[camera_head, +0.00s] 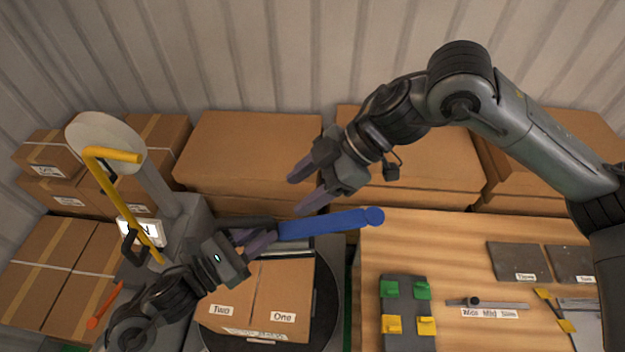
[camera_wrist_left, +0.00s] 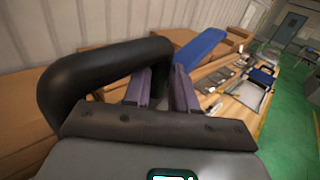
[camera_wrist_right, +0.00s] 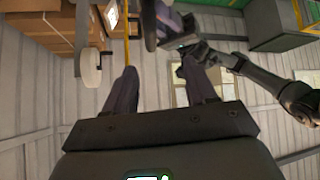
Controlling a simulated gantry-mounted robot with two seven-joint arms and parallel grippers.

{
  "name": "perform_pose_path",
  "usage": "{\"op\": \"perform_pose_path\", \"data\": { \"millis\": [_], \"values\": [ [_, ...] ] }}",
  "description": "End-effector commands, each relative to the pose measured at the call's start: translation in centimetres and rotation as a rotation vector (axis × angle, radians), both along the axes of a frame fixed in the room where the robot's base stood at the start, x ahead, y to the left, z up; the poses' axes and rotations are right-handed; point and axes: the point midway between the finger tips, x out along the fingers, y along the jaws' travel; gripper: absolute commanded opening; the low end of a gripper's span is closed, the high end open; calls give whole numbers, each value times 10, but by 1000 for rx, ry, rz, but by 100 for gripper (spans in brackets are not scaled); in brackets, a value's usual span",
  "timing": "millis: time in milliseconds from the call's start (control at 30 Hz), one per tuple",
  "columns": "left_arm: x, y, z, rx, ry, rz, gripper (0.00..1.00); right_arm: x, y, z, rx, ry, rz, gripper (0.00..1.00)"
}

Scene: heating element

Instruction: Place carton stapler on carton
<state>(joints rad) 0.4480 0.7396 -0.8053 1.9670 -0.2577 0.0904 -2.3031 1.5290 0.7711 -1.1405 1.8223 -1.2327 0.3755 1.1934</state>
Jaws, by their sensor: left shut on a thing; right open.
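The carton stapler, with a long blue arm (camera_head: 330,224) and a black loop handle, is held above the back of the carton. In the left wrist view its blue arm (camera_wrist_left: 200,48) points away and the black loop (camera_wrist_left: 105,75) curves beside the fingers. My left gripper (camera_head: 265,240) is shut on it; the fingers hide the grip point. The carton (camera_head: 240,296), labelled Two and One, sits below. Its far side is partly hidden by the stapler and gripper. My right gripper (camera_head: 305,190) is open and empty, above and behind the stapler; its spread fingers show in the right wrist view (camera_wrist_right: 160,85).
A dark round turntable (camera_head: 326,310) lies under the carton. A grey machine with a yellow lever (camera_head: 125,205) stands left. A wooden table (camera_head: 455,250) at right carries a grey plate with green and yellow blocks (camera_head: 405,305) and a metal tool (camera_head: 485,303). Large boxes (camera_head: 250,145) line the back.

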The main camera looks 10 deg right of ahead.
Motion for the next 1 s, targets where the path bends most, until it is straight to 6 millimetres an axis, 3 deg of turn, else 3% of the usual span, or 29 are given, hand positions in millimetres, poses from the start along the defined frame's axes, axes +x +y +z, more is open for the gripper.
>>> {"op": "perform_pose_path", "data": {
  "millis": [267,1000],
  "values": [
    [1,0,5,-7,-8,0,0,4,-7,-4,14,54,-112,56],
    [1,0,5,-7,-8,0,0,13,64,-75,15,55,-115,56]
  ]
}}
